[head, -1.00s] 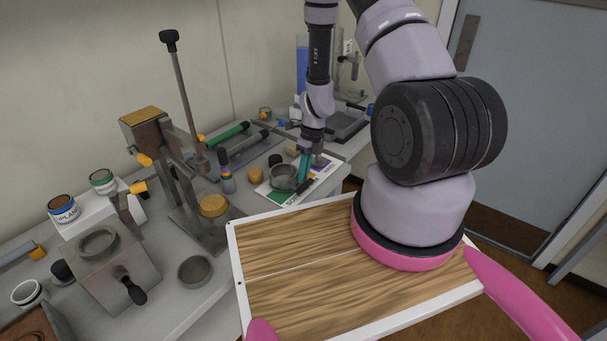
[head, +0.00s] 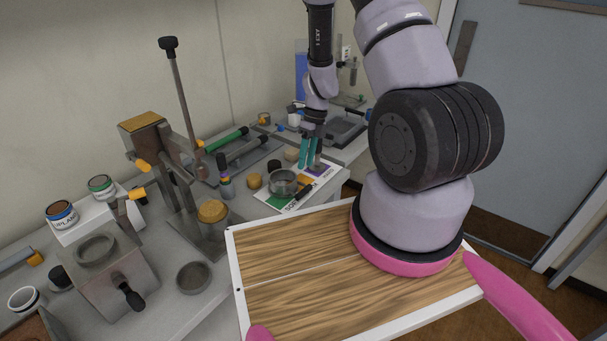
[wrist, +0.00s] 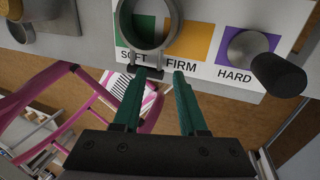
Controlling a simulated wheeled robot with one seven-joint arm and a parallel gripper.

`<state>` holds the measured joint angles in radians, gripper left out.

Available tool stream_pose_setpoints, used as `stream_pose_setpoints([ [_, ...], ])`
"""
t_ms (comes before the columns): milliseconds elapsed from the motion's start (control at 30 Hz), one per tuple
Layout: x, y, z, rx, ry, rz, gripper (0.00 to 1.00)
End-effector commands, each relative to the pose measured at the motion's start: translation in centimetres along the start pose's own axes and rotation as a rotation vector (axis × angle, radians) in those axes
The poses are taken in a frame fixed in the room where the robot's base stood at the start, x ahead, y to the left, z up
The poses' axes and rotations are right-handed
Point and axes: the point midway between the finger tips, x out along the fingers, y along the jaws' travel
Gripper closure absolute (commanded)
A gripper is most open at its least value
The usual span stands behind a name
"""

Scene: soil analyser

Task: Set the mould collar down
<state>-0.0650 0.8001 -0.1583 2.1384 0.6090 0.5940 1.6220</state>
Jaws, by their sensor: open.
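The mould collar, a grey metal ring (head: 284,182), sits on the printed card (head: 325,172) on the bench. In the wrist view the collar (wrist: 122,28) lies over the green and orange patches, partly covering the SOFT and FIRM side. A dark clamp piece shows at its near edge. My gripper (head: 309,153) is open and empty, with teal fingers apart, beyond the collar in the head view.
A grey metal disc (wrist: 248,46) and a black cylinder (wrist: 278,74) are by the HARD patch. A lever press (head: 185,190) and a metal cup (head: 193,277) stand further left.

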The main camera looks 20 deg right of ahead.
Motion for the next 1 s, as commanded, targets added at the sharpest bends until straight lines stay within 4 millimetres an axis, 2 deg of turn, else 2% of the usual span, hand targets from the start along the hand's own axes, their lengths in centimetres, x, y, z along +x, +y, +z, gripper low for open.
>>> stream_pose_setpoints([
  [100, -2.4, 0.0, 0.1, -0.002, -0.002, -0.002, 0.58],
  [200, -3.8, 0.0, 0.1, -0.001, -0.001, -0.002, 0.58],
  [533, -5.4, 0.1, 0.0, -0.007, -0.002, 0.000, 0.58],
  [633, -6.8, 0.6, 0.4, -0.062, -0.024, -0.008, 0.58],
  [767, -11.1, 2.2, 1.2, -0.236, -0.079, -0.037, 0.58],
  [1000, -20.8, 6.8, 1.0, -0.683, -0.177, -0.153, 0.58],
])
